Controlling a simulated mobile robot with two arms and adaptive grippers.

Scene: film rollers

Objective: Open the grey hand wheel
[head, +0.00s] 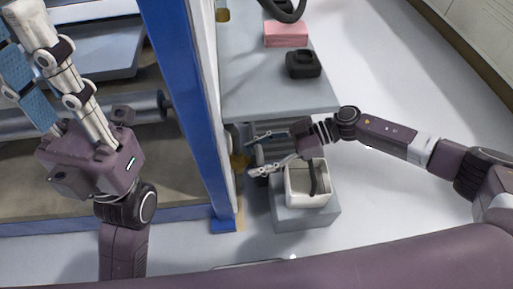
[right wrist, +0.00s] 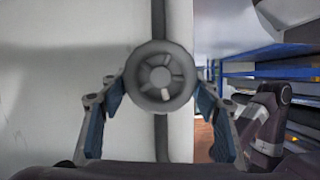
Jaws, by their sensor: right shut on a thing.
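The grey hand wheel (right wrist: 160,77) shows in the right wrist view as a round rim with spokes, in front of a dark vertical pipe. My right gripper (right wrist: 160,90) has its two blue-padded fingers on either side of the rim, shut on it. In the head view my right gripper (head: 260,154) reaches left below the end of the grey bench; the wheel is hard to make out there. My left gripper (head: 15,18) is at the upper left, away from the wheel, its fingers apart and empty.
A white bin (head: 293,190) with a dark strip stands on a grey block (head: 322,216) just below my right gripper. A blue post (head: 183,100) stands to the left. The bench (head: 265,90) carries a pink block (head: 286,34) and a black box (head: 303,65). Floor is clear at right.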

